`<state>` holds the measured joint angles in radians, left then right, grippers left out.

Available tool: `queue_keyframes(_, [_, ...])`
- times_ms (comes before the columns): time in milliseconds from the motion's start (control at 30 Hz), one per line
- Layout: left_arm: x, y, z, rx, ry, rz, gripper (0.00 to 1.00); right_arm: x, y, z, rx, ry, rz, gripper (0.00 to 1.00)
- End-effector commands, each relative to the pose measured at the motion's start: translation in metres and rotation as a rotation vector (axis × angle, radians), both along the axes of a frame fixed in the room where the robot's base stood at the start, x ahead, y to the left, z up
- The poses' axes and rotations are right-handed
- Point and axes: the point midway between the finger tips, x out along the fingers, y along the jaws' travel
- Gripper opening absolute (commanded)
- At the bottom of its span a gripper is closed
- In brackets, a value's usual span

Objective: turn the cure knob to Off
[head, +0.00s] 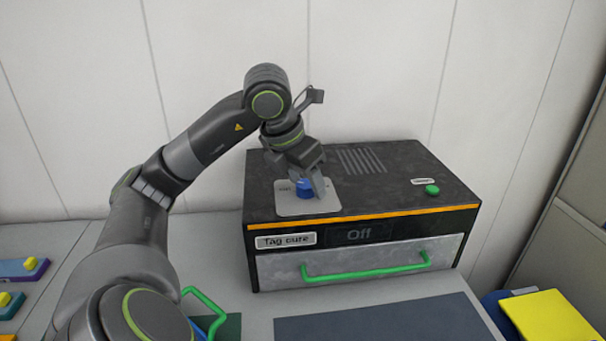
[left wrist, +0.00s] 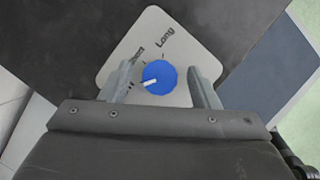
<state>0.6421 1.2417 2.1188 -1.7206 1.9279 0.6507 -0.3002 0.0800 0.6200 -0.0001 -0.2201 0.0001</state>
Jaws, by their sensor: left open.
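The cure knob is a blue round knob (head: 304,187) on a light plate (head: 308,207) on top of the black Tag cure box (head: 400,176). In the left wrist view the knob (left wrist: 159,77) has a white pointer mark aimed to the lower left, toward a label mostly hidden by a finger. "Long" and a partly covered label show on the plate. My right gripper is out of view.
The box has a green drawer handle (head: 366,268) in front and a green button (head: 432,189) on top right. A dark mat (head: 385,322) lies in front. A yellow item (head: 550,318) is at the lower right, and colored blocks are at the far left.

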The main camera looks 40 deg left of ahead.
Motion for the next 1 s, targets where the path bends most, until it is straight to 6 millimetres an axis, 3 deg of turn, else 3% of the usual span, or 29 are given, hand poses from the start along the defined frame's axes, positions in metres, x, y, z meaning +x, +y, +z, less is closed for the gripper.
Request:
queue_keyframes(133, [-0.003, 0.001, 0.008, 0.002, -0.001, 0.0, 0.56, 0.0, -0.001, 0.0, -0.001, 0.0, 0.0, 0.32])
queue_keyframes(267, [-0.011, 0.002, 0.028, 0.003, -0.004, 0.002, 0.56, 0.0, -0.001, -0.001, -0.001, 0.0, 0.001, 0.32])
queue_keyframes(500, [-0.033, 0.003, 0.084, 0.002, -0.006, 0.001, 0.56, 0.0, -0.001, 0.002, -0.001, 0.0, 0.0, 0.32])
queue_keyframes(700, [-0.051, 0.004, 0.13, 0.002, -0.003, 0.003, 0.56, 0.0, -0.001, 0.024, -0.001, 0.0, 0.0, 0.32])
queue_keyframes(1000, [-0.065, 0.005, 0.16, 0.0, -0.001, 0.001, 0.56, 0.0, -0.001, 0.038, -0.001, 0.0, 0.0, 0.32])
